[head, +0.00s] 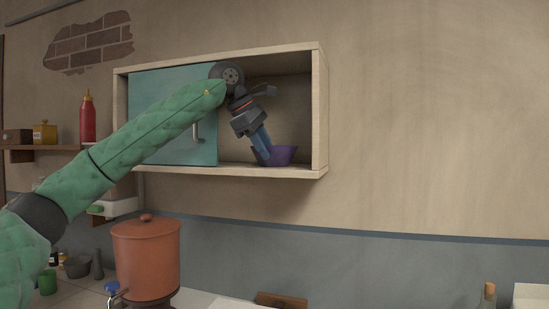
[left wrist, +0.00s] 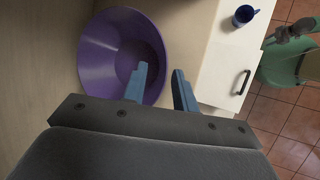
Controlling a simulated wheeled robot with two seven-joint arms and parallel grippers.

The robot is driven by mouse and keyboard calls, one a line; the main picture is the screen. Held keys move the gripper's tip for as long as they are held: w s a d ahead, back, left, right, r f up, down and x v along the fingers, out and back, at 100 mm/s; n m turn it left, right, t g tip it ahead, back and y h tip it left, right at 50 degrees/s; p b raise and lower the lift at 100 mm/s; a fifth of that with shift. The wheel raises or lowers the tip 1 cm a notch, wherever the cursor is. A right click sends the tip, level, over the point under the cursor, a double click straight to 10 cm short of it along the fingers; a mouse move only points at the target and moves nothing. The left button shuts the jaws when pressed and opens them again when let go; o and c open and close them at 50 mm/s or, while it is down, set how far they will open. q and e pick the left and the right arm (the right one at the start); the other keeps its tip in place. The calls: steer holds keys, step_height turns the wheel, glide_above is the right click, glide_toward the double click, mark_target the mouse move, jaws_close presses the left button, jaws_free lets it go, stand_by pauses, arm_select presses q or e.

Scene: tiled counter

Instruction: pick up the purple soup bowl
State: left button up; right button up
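The purple soup bowl (head: 284,155) stands on the floor of the wall cabinet, in its open right part. My left gripper (head: 264,153) reaches down into the cabinet, its blue fingers at the bowl's left side. In the left wrist view, the bowl (left wrist: 100,58) shows its round inside. The left gripper (left wrist: 160,72) is open there, with a gap between its fingers. One finger overlaps the bowl's inside and the other is just outside its rim, so the rim lies between them. Whether either finger touches the bowl I cannot tell. My right gripper is not in view.
The wooden cabinet (head: 320,110) has a teal door (head: 155,95) across its left part; its side wall is close right of the bowl. An orange pot (head: 146,260) stands on the counter below. A blue mug (left wrist: 243,16) sits on a white surface lower down.

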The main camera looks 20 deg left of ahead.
arm_select(q)
steer(key=shift+x, duration=1)
steer(key=shift+s+r, duration=0.1)
steer(key=shift+s, duration=0.05)
jaws_close()
